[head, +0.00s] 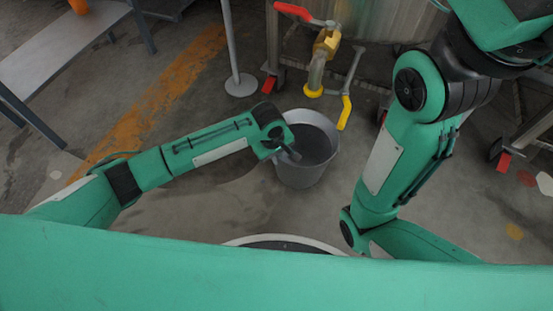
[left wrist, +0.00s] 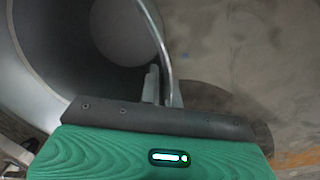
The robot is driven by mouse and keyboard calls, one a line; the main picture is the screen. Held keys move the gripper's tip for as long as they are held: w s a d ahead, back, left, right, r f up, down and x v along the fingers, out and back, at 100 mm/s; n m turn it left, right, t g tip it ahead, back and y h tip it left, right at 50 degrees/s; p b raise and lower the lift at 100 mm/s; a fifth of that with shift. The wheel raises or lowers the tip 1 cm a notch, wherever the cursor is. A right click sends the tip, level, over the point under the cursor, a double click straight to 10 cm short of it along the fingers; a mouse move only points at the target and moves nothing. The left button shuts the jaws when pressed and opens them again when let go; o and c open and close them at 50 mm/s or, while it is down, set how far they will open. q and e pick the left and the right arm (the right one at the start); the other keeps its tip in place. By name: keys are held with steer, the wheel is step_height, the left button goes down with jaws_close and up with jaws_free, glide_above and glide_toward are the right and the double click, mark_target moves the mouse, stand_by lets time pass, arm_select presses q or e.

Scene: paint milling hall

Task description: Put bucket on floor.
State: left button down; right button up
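The grey metal bucket (head: 300,176) is upright in the middle of the head view, below the yellow-tipped outlet. My left gripper (head: 291,153) is at the bucket's left side, over its rim. I cannot tell whether the bucket's base touches the floor (head: 200,205). My right gripper is out of view.
A tank valve with a red lever (head: 294,12) and brass body (head: 326,42) stands just behind the bucket. A post with a round foot (head: 241,84) is to its left. A grey bench (head: 60,45) is at upper left. Open floor lies left of the bucket.

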arm_select(q)
steer(key=shift+r, duration=0.15)
steer(key=c, duration=1.6)
jaws_free()
steer(key=shift+f, duration=0.2)
